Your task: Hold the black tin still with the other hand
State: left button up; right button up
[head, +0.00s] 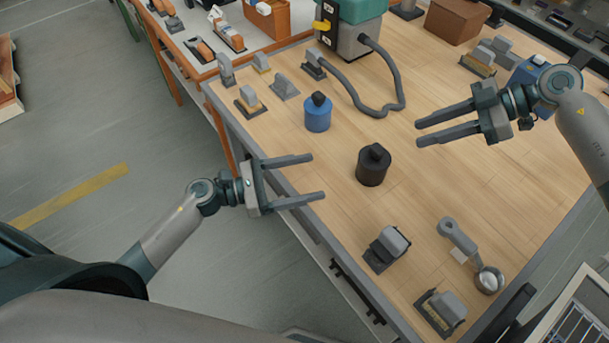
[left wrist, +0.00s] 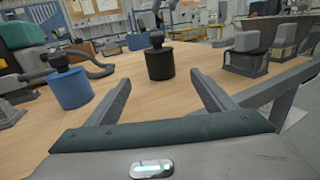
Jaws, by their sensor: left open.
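The black tin (head: 373,166) stands upright near the middle of the wooden table, with a black cap on top. In the left wrist view the black tin (left wrist: 159,62) is ahead, in line with the gap between my left fingers. My left gripper (head: 318,177) is open and empty, left of the tin and apart from it, with its fingers pointing toward it. It also shows in the left wrist view (left wrist: 160,90). My right gripper (head: 418,134) is open and empty, up and right of the tin, its fingers pointing left. Neither gripper touches the tin.
A blue tin (head: 318,113) with a black top stands up and left of the black tin. A grey hose (head: 385,108) loops behind it. A metal scoop (head: 487,279) and grey holders (head: 386,247) lie toward the front. The wood around the black tin is clear.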

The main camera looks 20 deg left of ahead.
aim_at(374, 163)
pick_arm(q)
jog(key=shift+d, duration=0.1)
jog(key=x, duration=1.7)
jog(key=shift+w, duration=0.2)
jog(key=shift+c, duration=0.7)
jog(key=c, duration=1.1)
jog(key=o, duration=0.5)
jog(key=shift+c, duration=0.2)
jog(key=c, duration=0.5)
